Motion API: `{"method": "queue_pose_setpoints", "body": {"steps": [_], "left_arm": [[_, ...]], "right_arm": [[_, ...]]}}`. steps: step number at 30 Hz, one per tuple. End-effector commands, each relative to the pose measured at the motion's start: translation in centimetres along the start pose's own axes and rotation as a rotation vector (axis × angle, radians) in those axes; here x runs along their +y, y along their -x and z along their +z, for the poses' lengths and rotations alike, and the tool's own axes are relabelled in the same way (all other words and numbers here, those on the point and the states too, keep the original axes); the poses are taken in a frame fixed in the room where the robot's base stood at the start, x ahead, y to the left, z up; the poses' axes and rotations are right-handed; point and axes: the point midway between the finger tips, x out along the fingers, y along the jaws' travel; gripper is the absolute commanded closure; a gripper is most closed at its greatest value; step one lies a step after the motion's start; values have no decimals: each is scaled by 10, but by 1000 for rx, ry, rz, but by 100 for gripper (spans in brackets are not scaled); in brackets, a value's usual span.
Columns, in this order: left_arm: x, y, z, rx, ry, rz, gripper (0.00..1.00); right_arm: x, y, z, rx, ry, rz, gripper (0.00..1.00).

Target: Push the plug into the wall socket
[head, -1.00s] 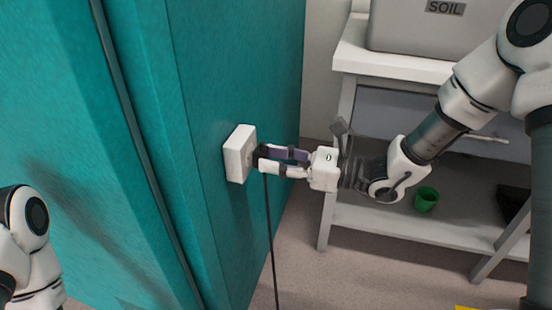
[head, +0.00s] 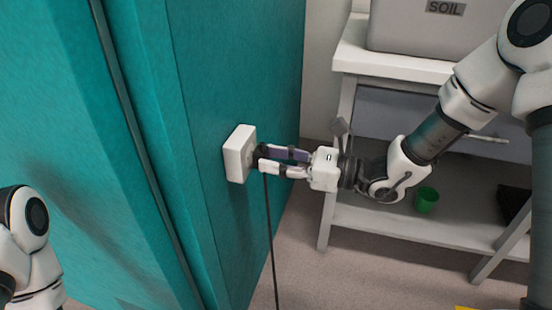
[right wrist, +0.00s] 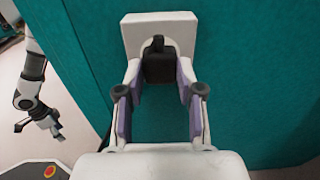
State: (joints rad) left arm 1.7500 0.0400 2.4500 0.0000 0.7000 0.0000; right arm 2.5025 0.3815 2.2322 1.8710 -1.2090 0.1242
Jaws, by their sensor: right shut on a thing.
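The white wall socket (head: 236,154) is a square box on the teal wall; it also shows in the right wrist view (right wrist: 133,38). The black plug (right wrist: 160,66) is between the fingers of my right gripper (head: 266,159), which is shut on it. The plug is at the socket's face, with its cord hanging down. I cannot tell whether the plug touches the face or how deep its pins sit. My left gripper (right wrist: 42,127) shows small at the left of the right wrist view, away from the socket; its finger opening is unclear.
A white shelf unit (head: 400,64) stands to the right, carrying a grey box (head: 425,35) labelled SOIL. The black cord (head: 271,240) hangs below the plug. The floor between wall and shelf looks clear.

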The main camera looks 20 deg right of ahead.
Motion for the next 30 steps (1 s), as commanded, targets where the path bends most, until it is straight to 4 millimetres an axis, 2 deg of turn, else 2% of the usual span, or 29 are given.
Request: {"method": "queue_pose_setpoints", "body": {"steps": [25,26,27,28,30], "left_arm": [[0,-4,0,0,0,0,36],[0,-4,0,0,0,0,36],[0,-4,0,0,0,0,36],[0,-4,0,0,0,0,36],[0,-4,0,0,0,0,36]], "right_arm": [[0,-11,0,1,1,0,98],[0,-11,0,0,0,0,53],[0,-10,0,0,0,0,39],[0,-10,0,0,0,0,34],[0,-10,0,0,0,0,34]]}}
